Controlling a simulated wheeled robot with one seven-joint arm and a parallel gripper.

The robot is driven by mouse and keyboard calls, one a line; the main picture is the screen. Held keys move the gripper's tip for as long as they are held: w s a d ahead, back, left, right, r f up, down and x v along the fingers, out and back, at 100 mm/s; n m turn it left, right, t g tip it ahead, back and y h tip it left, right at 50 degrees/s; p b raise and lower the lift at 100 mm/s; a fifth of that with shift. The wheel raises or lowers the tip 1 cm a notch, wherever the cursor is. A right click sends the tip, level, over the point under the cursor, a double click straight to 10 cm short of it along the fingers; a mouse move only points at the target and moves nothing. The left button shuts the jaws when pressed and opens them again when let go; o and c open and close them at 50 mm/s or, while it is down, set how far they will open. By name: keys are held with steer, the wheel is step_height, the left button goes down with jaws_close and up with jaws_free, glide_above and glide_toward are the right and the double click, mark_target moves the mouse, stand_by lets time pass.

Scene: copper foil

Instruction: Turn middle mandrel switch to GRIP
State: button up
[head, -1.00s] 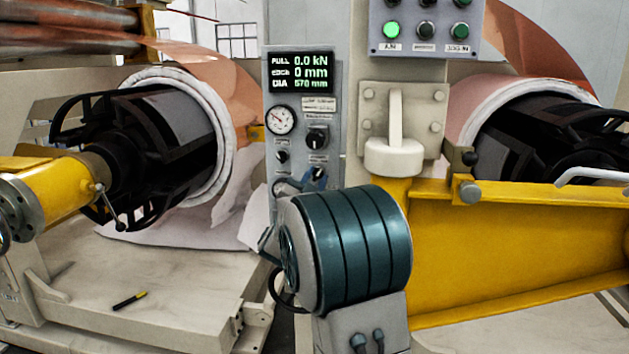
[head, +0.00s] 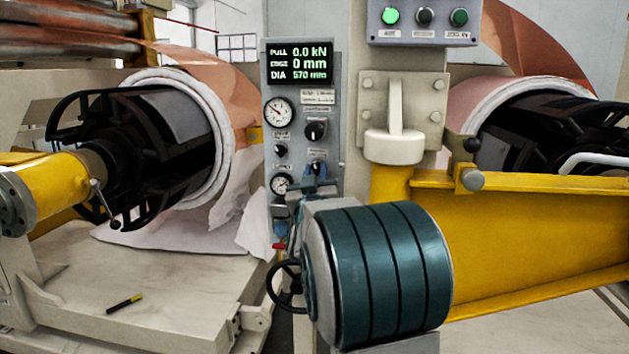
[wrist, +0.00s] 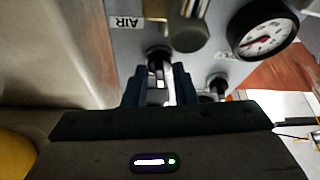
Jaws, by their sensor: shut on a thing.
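The grey control panel (head: 345,60) stands in the middle of the head view. A black rotary switch (head: 317,168) on its lower right part sits just at my gripper (head: 318,181). In the wrist view my gripper (wrist: 159,84) has its two dark blue fingers closed around this switch (wrist: 157,57), with a pale mark showing between them. Its lettering and pointer direction cannot be read. Above it in the head view is a larger black switch (head: 315,130). A small black knob (head: 281,150) is at its upper left, also seen in the wrist view (wrist: 217,86).
A lower gauge (head: 281,184) is left of my gripper and close to it in the wrist view (wrist: 262,27). A large knob (wrist: 190,30) is close to the fingers. A yellow beam (head: 540,240) is at the right. Copper-foil rolls flank the panel.

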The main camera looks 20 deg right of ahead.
steer(key=shift+d+n+y+b, duration=0.1)
steer(key=shift+n+y+b, duration=0.8)
steer(key=shift+n, duration=1.7)
steer(key=shift+t+y, duration=0.3)
steer(key=shift+y, duration=0.1)
steer(key=o, duration=0.6)
steer(key=p+v, duration=0.1)
steer(key=v, duration=1.3)
steer(key=shift+w, duration=0.1)
